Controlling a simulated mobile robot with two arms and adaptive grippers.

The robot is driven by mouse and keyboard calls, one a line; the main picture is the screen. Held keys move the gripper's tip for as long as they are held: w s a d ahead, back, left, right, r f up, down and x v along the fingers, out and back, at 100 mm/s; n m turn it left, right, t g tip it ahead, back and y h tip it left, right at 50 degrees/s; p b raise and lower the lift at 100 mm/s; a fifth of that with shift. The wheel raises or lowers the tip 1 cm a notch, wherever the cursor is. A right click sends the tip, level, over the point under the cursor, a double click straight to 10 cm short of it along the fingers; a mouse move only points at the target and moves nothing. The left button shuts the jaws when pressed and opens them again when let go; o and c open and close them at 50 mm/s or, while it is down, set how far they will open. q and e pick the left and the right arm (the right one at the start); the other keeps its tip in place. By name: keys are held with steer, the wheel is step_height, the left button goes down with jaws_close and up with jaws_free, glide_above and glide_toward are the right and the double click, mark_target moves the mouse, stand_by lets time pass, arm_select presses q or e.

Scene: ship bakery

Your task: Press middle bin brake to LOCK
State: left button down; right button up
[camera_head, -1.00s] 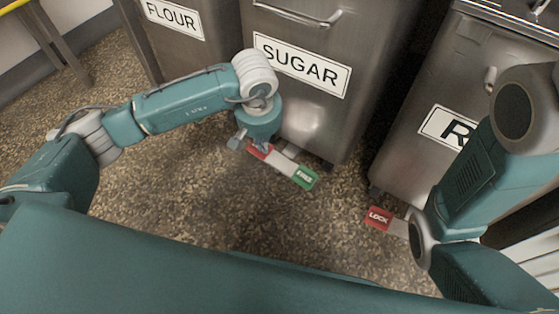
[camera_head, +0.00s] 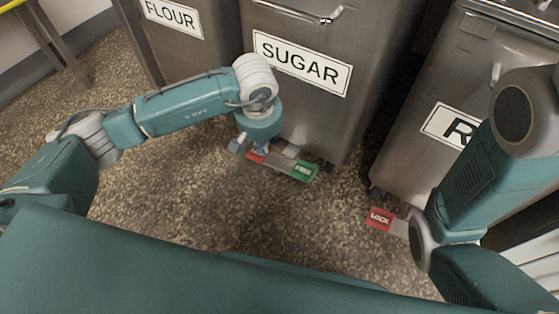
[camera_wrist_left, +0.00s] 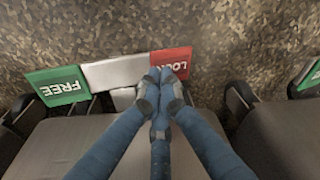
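The middle bin (camera_head: 302,115) is a steel bin labelled SUGAR. Its brake pedal (camera_head: 278,164) sits low at its front, with a red LOCK end (camera_head: 256,157) on the left and a green FREE end (camera_head: 303,171) on the right. My left gripper (camera_head: 259,147) points down at the red end and partly hides it. In the left wrist view its fingertips (camera_wrist_left: 161,77) are together over the near edge of the red LOCK pad (camera_wrist_left: 172,62), apparently touching it, with nothing held. The green FREE pad (camera_wrist_left: 58,86) is clear of the fingers. My right gripper is out of view.
The FLOUR bin (camera_head: 190,50) stands to the left. Another bin (camera_head: 425,155), its label starting with R, stands to the right; its red LOCK pad (camera_head: 380,219) shows near my right arm. The speckled floor in front is clear.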

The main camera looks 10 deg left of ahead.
arm_select(q)
step_height(320, 180, up, 7)
steer(key=p, duration=0.5)
stand_by(0.7)
